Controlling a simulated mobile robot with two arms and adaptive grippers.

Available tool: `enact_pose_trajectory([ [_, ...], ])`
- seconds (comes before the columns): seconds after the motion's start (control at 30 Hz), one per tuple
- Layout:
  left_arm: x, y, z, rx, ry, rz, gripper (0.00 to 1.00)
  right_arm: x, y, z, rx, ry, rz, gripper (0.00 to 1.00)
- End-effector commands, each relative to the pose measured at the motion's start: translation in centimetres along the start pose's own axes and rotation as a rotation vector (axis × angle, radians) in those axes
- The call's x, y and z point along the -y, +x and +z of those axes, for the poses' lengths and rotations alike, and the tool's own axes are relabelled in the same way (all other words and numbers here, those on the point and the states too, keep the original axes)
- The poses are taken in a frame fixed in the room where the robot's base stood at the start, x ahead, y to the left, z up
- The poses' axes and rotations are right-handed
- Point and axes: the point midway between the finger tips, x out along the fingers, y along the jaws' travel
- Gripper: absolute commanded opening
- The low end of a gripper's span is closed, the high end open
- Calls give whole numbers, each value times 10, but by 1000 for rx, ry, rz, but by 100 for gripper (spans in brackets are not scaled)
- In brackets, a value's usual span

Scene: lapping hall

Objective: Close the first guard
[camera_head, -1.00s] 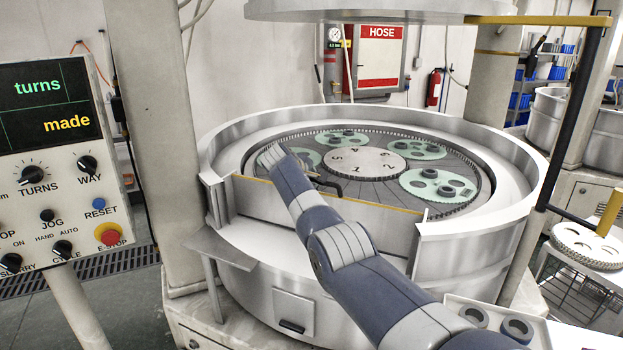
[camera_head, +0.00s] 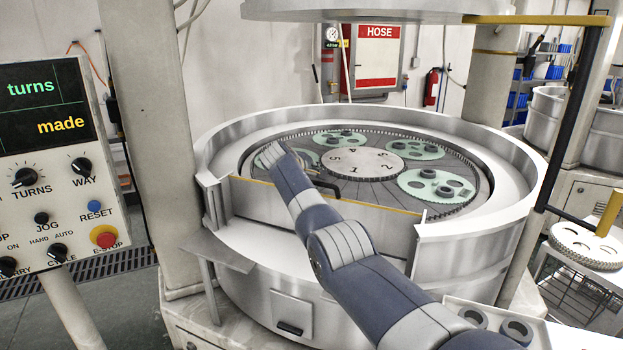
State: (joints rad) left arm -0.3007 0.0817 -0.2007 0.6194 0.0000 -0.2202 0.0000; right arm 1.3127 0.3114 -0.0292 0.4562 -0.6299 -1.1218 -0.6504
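The guard (camera_head: 375,218) is a low metal panel with a yellow top edge. It stands across the front opening of the round lapping machine (camera_head: 475,250), between the cut ends of the rim wall. My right arm (camera_head: 345,247) comes in from the lower right and crosses over the guard, its wrist above the left part of the plate. A dark bar-like piece (camera_head: 327,184) shows just behind the guard beside the arm. I cannot tell whether it is a handle or part of my gripper. My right gripper's fingers are hidden or cannot be made out. My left gripper is out of view.
A control panel (camera_head: 48,165) stands at the left, next to a thick column (camera_head: 150,130). Green carriers (camera_head: 437,185) with dark rings lie on the plate. A black post (camera_head: 568,120) with a yellow top bar stands at the right, near a gear-edged disc (camera_head: 585,245) and a tray with rings.

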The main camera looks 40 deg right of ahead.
Motion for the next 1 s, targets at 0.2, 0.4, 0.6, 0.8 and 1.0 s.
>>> enact_pose_trajectory([
  [0.2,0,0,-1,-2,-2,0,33,-3,-2,0,1,1,5,32],
  [0.4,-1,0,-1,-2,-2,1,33,-3,-13,-1,0,1,6,32],
  [0.6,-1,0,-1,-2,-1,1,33,-2,-32,-1,-3,2,6,32],
  [0.8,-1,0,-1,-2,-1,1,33,-1,-59,-2,-2,1,3,32],
  [1.0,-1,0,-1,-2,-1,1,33,0,-90,-1,-1,1,2,32],
])
